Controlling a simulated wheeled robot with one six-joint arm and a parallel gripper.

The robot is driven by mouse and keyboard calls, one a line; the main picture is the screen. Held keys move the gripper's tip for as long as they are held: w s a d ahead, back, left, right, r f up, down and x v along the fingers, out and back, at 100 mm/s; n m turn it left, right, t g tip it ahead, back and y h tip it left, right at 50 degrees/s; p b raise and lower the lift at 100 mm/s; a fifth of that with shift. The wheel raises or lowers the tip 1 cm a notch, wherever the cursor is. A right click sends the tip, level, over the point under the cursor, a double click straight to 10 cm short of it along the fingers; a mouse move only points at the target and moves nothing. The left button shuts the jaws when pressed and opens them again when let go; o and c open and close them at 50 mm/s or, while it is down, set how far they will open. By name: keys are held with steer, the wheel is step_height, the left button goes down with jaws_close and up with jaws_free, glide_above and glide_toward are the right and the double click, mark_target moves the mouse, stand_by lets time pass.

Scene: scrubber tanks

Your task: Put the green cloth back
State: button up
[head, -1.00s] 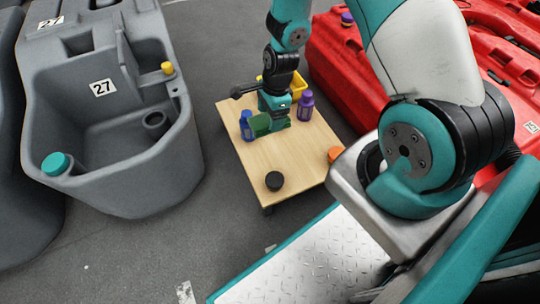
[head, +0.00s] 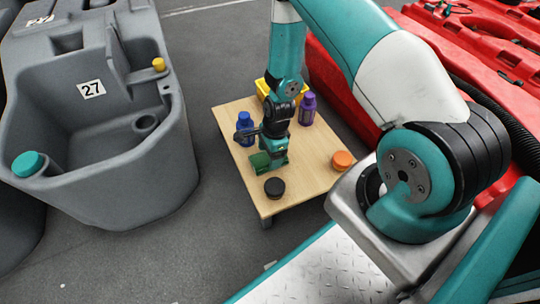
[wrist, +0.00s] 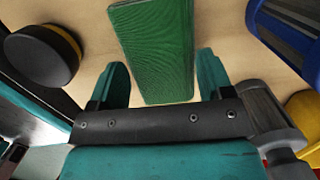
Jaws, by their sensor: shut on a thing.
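The green cloth (head: 260,162) is a folded, flat oblong at the near left part of the small wooden table, just behind a black round cap. In the wrist view the cloth (wrist: 155,50) lies between the two teal fingers and extends beyond them. My gripper (wrist: 163,80) is shut on it; in the head view my gripper (head: 272,158) points down over the table. I cannot tell whether the cloth touches the tabletop.
The wooden table (head: 310,172) holds the black cap (head: 275,188), an orange cap (head: 343,160), a blue bottle (head: 244,128), a purple bottle (head: 308,110) and a yellow bin (head: 262,88). A grey tank marked 27 (head: 90,120) stands left, red tanks (head: 345,85) right.

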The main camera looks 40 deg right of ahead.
steer(key=o, duration=1)
steer(key=shift+c, duration=0.2)
steer(key=a+r+n+p, duration=0.2)
steer(key=r+n+p, duration=0.1)
steer(key=r, duration=0.9)
steer(key=a+r+n+p, duration=0.3)
steer(key=r+n+p, duration=0.1)
steer(key=r, duration=0.8)
steer(key=s+a+r+n+y, duration=0.1)
steer(key=s+a+r+n, duration=0.45)
steer(key=r, duration=0.35)
steer(key=s+a+r+n+y, duration=0.1)
steer(key=s+a+r+n, duration=0.3)
steer(key=r+n, duration=0.35)
steer(key=s+a+r+n, duration=0.2)
steer(key=s+r+n, duration=0.4)
steer(key=s, duration=0.3)
steer(key=shift+n, duration=0.8)
